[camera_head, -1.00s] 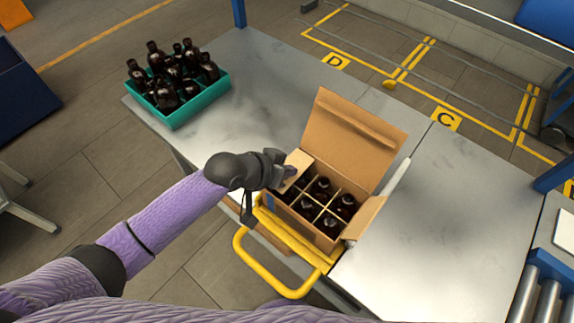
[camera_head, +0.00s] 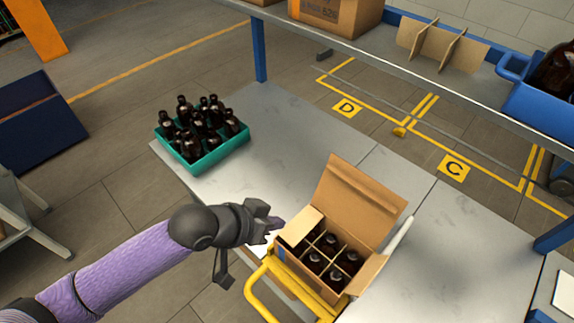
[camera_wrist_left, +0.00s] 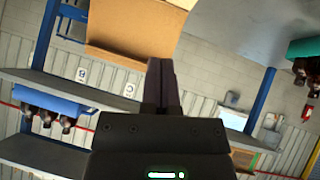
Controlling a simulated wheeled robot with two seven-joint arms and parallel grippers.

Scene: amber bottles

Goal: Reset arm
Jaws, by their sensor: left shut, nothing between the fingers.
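My left gripper (camera_head: 274,222) is shut and empty, just left of the open cardboard box in the head view. Its shut fingers (camera_wrist_left: 161,85) stand upright in the middle of the left wrist view. The cardboard box (camera_head: 362,205) has its lid raised and a divider inside, with several dark amber bottles (camera_head: 330,243) in its cells. A cardboard surface (camera_wrist_left: 135,28) fills the top of the left wrist view behind the fingertips. My right gripper is in no view.
A teal crate (camera_head: 211,163) of amber bottles stands at the table's far left. The grey table (camera_head: 290,135) is clear between crate and box. A yellow-framed handle (camera_head: 262,300) lies in front of the box. A shelf with a blue bin (camera_head: 514,68) is at the back.

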